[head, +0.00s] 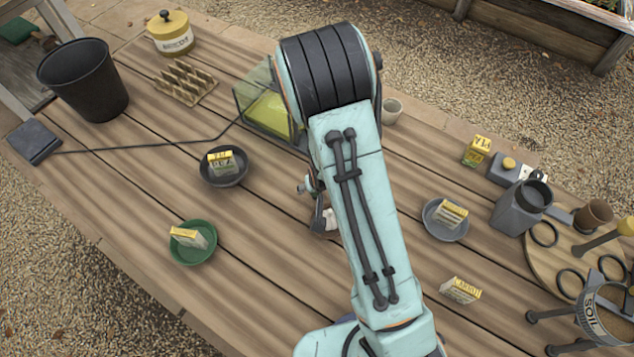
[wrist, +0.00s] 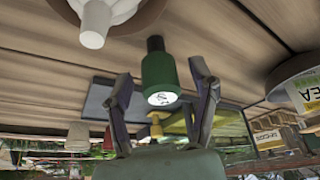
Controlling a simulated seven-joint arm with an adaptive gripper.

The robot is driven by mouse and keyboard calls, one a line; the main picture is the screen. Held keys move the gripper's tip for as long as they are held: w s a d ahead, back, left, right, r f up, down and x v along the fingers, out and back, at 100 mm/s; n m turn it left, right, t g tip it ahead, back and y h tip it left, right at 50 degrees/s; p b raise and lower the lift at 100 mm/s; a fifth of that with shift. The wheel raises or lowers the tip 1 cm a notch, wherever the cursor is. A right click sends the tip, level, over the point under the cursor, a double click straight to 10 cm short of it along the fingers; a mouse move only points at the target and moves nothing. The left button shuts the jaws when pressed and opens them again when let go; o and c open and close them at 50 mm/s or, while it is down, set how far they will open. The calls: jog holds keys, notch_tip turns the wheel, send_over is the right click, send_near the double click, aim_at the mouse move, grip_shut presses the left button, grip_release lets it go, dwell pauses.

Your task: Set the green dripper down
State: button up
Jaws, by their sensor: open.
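The green dripper (wrist: 160,72) shows in the wrist view as a green cylinder with a black end and a pale round mark. It lies between the two fingers of my gripper (wrist: 161,80), with a visible gap on each side. The fingers are open and do not appear to touch it. Whether the dripper rests fully on the wooden table (wrist: 225,35) is hard to tell. In the head view my arm hides the dripper and most of my gripper; only a small part of the gripper shows beside the arm.
A glass box with a yellow-green inside (head: 268,112) stands behind my arm. A dark bowl (head: 223,182), a green bowl (head: 194,256) and a grey bowl (head: 434,231) hold seed packets. A loose packet (head: 458,293) lies at right. The planks between the left bowls and my arm are clear.

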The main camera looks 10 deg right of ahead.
jog(key=s+r+g, duration=0.1)
jog(key=s+r, duration=0.4)
jog(key=r, duration=0.3)
jog(key=s+r+y, duration=0.1)
jog(key=s+r, duration=0.4)
jog(key=r, duration=0.3)
jog(key=shift+s+a+r+g, duration=0.2)
jog(key=shift+s+a+g, duration=0.1)
jog(key=shift+s+g, duration=0.1)
jog(key=shift+o, duration=0.5)
jog(key=s+r+n+g, duration=0.1)
jog(key=s+r+g, duration=0.2)
jog(key=s, duration=0.8)
notch_tip(320, 180, up, 2)
jog(key=shift+s+d+r, duration=0.15)
jog(key=shift+s+d, duration=0.05)
jog(key=shift+s, duration=0.2)
